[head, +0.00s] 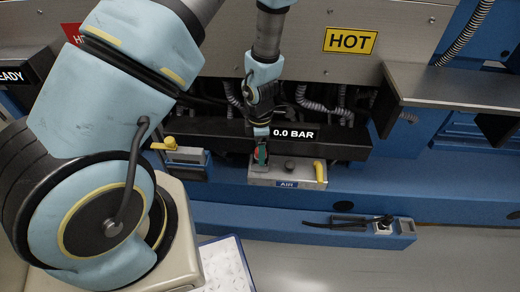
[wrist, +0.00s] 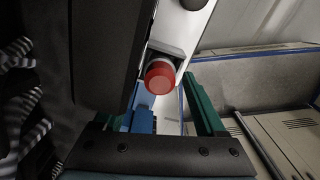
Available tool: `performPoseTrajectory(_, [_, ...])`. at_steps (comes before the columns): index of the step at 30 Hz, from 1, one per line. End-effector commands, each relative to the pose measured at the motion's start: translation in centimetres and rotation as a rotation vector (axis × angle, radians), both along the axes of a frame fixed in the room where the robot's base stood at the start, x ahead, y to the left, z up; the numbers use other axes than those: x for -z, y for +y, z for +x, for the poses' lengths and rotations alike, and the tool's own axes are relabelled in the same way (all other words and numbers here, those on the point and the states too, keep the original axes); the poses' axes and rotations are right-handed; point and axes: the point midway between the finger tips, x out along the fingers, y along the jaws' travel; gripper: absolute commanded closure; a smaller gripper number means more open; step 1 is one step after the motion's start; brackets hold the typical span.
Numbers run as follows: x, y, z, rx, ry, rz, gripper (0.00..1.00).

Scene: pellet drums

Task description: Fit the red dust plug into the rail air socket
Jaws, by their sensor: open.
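The red dust plug (wrist: 160,77) shows as a round red cap with a pale collar, at a grey metal recess in the wrist view. My gripper (wrist: 165,88) is open, its green fingers to either side of the plug's near end; contact cannot be told. In the head view my gripper (head: 261,152) points down at the left end of the metal block labelled AIR (head: 286,184), with a trace of red beside the finger. The air socket's opening is hidden by the gripper and plug, so I cannot tell how deep the plug sits.
A dark round knob (head: 289,165) and a yellow lever (head: 320,172) stand on the AIR block, right of my gripper. A black bar reading 0.0 BAR (head: 340,140) runs behind. Another yellow handle (head: 166,143) is to the left. A grey shelf (head: 450,88) juts out at right.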

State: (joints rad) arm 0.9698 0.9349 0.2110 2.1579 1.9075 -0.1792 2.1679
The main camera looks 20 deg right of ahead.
Motion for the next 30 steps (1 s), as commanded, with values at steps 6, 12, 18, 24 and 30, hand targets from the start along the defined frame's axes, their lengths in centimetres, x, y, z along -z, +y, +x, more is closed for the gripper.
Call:
performPoseTrajectory(6, [-3.2,-0.1,0.0,0.004,-0.003,-0.002,0.27])
performPoseTrajectory(12, [-7.6,-0.1,0.0,0.003,-0.003,-0.003,0.27])
performPoseTrajectory(18, [-10.8,-0.1,0.0,0.002,-0.002,-0.002,0.27])
performPoseTrajectory(24, [-12.1,0.0,0.0,0.001,0.000,0.000,0.27])
performPoseTrajectory(30, [-12.2,0.0,0.0,0.000,0.000,0.000,0.27])
